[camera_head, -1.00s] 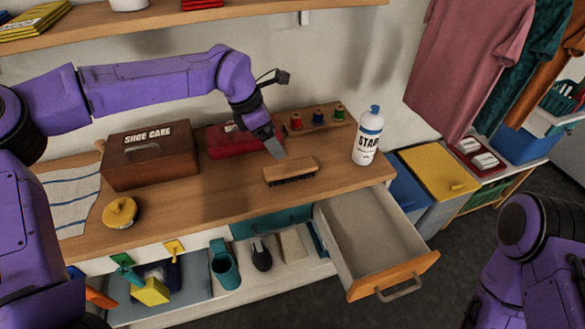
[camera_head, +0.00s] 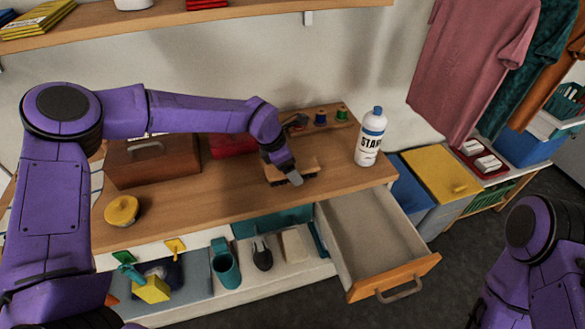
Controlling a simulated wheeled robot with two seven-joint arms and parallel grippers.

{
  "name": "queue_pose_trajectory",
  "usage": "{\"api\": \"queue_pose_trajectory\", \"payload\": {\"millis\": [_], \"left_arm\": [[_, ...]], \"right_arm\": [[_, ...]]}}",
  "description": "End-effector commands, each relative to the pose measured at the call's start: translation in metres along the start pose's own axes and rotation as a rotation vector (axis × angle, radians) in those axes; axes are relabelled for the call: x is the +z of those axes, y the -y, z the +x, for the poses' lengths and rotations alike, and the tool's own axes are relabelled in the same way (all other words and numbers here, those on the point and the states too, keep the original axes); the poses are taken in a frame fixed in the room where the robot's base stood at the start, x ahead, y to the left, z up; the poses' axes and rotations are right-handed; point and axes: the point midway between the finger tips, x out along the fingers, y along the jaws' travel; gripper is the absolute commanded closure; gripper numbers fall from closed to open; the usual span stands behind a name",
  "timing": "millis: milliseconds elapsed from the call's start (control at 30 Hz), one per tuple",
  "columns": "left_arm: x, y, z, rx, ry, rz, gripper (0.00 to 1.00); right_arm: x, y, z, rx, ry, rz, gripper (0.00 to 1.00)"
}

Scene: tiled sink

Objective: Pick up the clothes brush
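The clothes brush (camera_head: 307,165), with a wooden back and dark bristles, lies on the wooden counter (camera_head: 220,192) left of the white bottle. My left gripper (camera_head: 294,178) points down at the brush and covers its middle and left part. The fingertips are at or just in front of the brush. I cannot tell whether they touch it or how far apart they are. My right arm shows at the lower right edge, but its gripper is out of view.
An open drawer (camera_head: 378,245) juts out below the counter. A starch bottle (camera_head: 371,138) stands right of the brush. Thread spools (camera_head: 321,117) sit behind it. A shoe care box (camera_head: 150,165), red box (camera_head: 232,143) and yellow tin (camera_head: 121,210) stand to the left.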

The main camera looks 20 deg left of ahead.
Motion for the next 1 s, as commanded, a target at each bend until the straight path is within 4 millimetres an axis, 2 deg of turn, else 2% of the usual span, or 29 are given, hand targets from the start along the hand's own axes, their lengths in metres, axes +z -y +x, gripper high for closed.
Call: {"api": "queue_pose_trajectory", "payload": {"millis": [100, 133, 300, 567, 733, 867, 1000], "left_arm": [[0.0, 0.0, 0.0, 0.0, 0.0, 0.0, 0.15], [0.0, 0.0, 0.0, 0.0, 0.0, 0.0, 0.18], [0.001, 0.0, 0.0, 0.0, 0.0, 0.001, 0.73], [0.001, 0.0, 0.0, 0.0, 0.001, 0.001, 0.75], [0.005, -0.001, -0.009, 0.002, 0.004, 0.002, 0.75], [0.014, 0.003, -0.03, 0.002, 0.006, 0.004, 0.75], [0.027, 0.035, -0.063, 0.003, 0.005, 0.007, 0.75]], "right_arm": [[0.0, 0.0, 0.001, 0.0, 0.0, 0.0, 0.51], [0.0, 0.0, 0.001, 0.0, 0.0, 0.0, 0.51], [0.0, 0.0, 0.001, 0.0, 0.0, 0.0, 0.51], [0.001, 0.0, 0.001, 0.0, 0.0, 0.0, 0.51], [0.004, 0.001, 0.009, 0.0, 0.0, 0.0, 0.51], [0.009, 0.002, 0.021, 0.0, 0.0, 0.0, 0.51], [0.013, 0.003, 0.032, 0.0, 0.0, 0.0, 0.51]]}}
